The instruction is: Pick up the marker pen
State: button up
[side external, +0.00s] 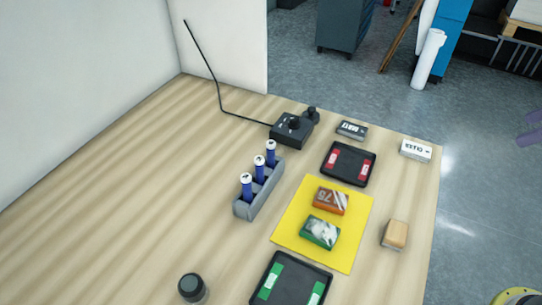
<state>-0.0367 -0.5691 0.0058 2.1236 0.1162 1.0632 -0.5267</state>
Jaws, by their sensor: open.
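I cannot make out a clearly marked marker pen. Three blue cylinders with white tops stand upright in a row in a grey holder (243,211) near the middle of the table. They are the near cylinder (247,189), the middle cylinder (260,172) and the far cylinder (271,156). I cannot tell whether they are pens. My gripper does not show in the side external view, so its place relative to them is hidden.
A yellow mat (288,233) bears an orange pack (331,201) and a green pack (320,232). Dark trays with red (367,179) and green (290,265) strips flank it. A wooden block (395,235), corded black box (292,128) and dark round object (192,287) stand around. The left is clear.

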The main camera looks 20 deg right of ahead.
jog(key=w+a+r+n+y, duration=0.1)
jog(key=w+a+r+n, duration=0.25)
jog(key=w, duration=0.35)
jog(key=n+g+y, duration=0.2)
jog(key=n+g, duration=0.2)
jog(key=n, duration=0.3)
send_over(274, 142)
jog(key=d, duration=0.7)
notch_tip(274, 142, down, 6)
jog(key=shift+g, duration=0.7)
jog(key=x, duration=1.3)
jog(key=shift+s+a, duration=0.25)
jog(key=shift+a, duration=0.15)
jog(key=shift+x, duration=2.9)
jog(key=shift+s, duration=0.1)
grip_shut()
